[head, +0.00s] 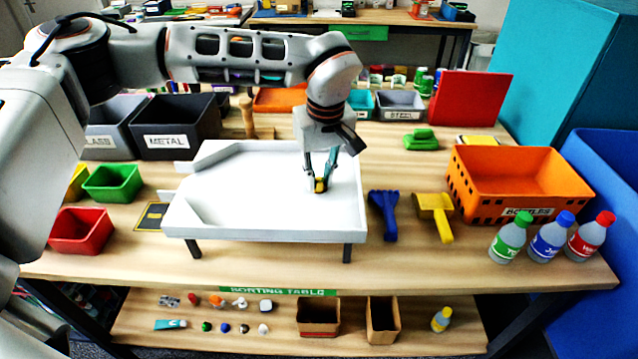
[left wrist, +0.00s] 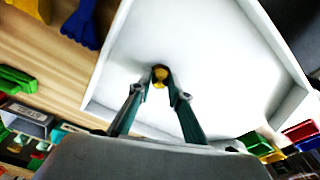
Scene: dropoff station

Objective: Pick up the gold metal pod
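The gold metal pod (head: 321,186) is a small yellow-gold piece at the white sorting tray (head: 265,215), right of the tray's middle. It also shows in the left wrist view (left wrist: 160,77), with a dark upper edge. My left gripper (head: 319,180) points down over the tray, and its fingertips close in on both sides of the pod. In the left wrist view, the fingertips (left wrist: 160,83) meet the pod's sides and partly cover it. I cannot tell whether the pod touches the tray floor. My right gripper is not in view.
Right of the tray lie a blue tool (head: 384,212) and a yellow tool (head: 436,214). An orange crate (head: 520,185) and several bottles stand further right. Green (head: 112,183) and red (head: 80,231) bins stand left. The rest of the tray floor looks clear.

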